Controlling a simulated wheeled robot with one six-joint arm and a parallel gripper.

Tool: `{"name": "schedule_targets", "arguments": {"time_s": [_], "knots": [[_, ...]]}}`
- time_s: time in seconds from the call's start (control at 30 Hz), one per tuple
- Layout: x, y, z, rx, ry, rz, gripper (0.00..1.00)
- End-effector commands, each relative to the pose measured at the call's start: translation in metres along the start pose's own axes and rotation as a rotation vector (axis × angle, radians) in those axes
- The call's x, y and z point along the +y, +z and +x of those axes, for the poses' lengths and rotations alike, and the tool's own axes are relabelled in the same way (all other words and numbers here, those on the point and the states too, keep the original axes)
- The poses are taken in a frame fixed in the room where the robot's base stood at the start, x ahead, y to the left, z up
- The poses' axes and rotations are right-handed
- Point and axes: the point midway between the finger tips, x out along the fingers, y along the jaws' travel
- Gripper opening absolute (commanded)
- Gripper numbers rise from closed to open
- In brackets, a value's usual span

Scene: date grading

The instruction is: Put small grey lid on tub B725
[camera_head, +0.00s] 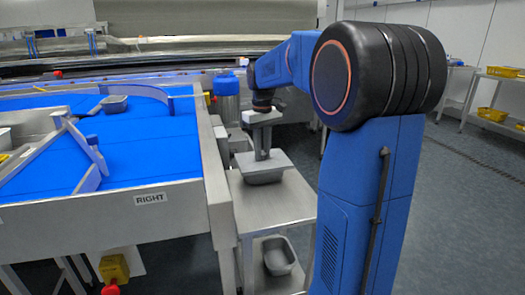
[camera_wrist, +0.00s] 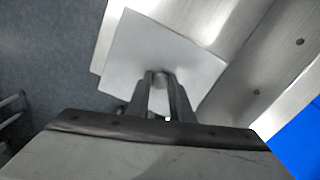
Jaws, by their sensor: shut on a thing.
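My gripper (camera_head: 262,152) points straight down over the small steel table and is shut on the knob of the small grey lid (camera_head: 280,159). In the wrist view the lid (camera_wrist: 145,45) is a flat pale grey square, with its knob between the fingertips of my gripper (camera_wrist: 160,80). A grey tub (camera_head: 265,177) stands directly beneath the lid on the table top. The lid covers its opening, at or very near the rim; I cannot tell whether they touch. No label is readable on this tub. The wrist view does not show the tub, which the lid hides.
The steel table (camera_head: 275,208) has bare top in front of the tub. Another grey tub (camera_head: 279,257) sits on its lower shelf. The blue belt (camera_head: 150,150) with its steel side wall stands close on the left, carrying a grey tub (camera_head: 115,103). A "RIGHT" sign (camera_head: 150,198) marks its front.

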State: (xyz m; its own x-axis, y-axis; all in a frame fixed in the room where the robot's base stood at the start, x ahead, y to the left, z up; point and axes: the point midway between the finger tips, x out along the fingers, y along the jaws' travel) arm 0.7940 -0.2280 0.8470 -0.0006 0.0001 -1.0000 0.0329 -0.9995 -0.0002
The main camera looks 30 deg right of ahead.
Motion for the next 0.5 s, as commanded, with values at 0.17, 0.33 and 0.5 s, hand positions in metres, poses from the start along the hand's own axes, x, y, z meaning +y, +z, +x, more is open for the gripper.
{"name": "schedule_targets", "arguments": {"time_s": [0.17,0.33,0.5], "knots": [[0.0000,-0.0001,0.0018,0.000,0.000,0.000,0.00],[0.0000,-0.0002,0.0033,0.001,0.000,0.000,0.00],[0.0001,-0.0002,0.0042,0.001,0.000,0.000,0.34]]}}
